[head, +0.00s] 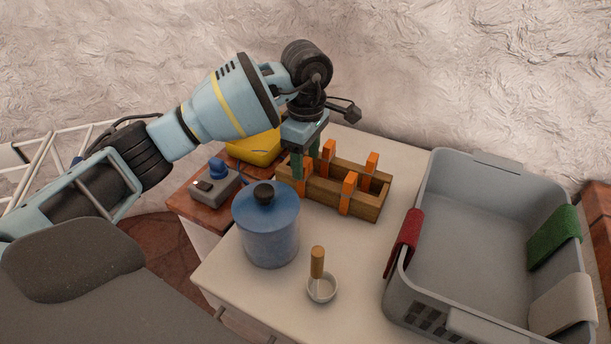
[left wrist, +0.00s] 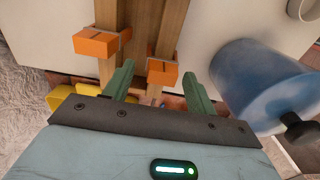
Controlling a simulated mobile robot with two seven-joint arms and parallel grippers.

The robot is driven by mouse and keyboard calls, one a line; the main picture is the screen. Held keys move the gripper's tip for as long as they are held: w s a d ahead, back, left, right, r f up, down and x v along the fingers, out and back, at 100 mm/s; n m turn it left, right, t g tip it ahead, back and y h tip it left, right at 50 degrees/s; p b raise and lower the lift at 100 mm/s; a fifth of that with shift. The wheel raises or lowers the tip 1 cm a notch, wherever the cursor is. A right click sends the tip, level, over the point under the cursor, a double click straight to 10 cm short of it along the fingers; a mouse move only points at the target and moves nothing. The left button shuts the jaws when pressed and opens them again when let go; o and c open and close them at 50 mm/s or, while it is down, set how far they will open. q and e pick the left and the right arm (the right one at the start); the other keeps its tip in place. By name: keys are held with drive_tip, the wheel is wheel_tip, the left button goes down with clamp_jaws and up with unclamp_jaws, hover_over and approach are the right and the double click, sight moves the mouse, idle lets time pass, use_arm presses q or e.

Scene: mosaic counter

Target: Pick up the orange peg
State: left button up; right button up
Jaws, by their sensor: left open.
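Several orange pegs are clipped over the rims of a long wooden box (head: 366,206) on the counter. One orange peg (head: 349,188) is on the near rim, and another (head: 371,162) is on the far rim. A further peg (head: 328,148) stands near the box's left end. My left gripper (head: 306,165) points down over that left end, open. In the left wrist view, an orange peg (left wrist: 162,73) shows between its spread green fingers, with gaps on both sides. Another peg (left wrist: 96,43) is outside them, to the left. My right gripper is not in view.
A blue lidded canister (head: 268,230) stands close in front of the box's left end. A small white cup (head: 322,289) with a wooden-handled tool is nearer. A large grey basket (head: 480,235) with cloths over its rim is at right. A yellow object (head: 252,148) sits behind the arm.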

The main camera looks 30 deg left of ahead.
sight(305, 175)
use_arm(q)
drive_tip(key=shift+s+f+p, duration=0.15)
drive_tip(key=shift+f+p, duration=0.15)
drive_tip(key=shift+f, duration=2.3)
drive_tip(key=shift+c, duration=0.3)
drive_tip(key=c, duration=0.7)
drive_tip(key=shift+r, duration=0.15)
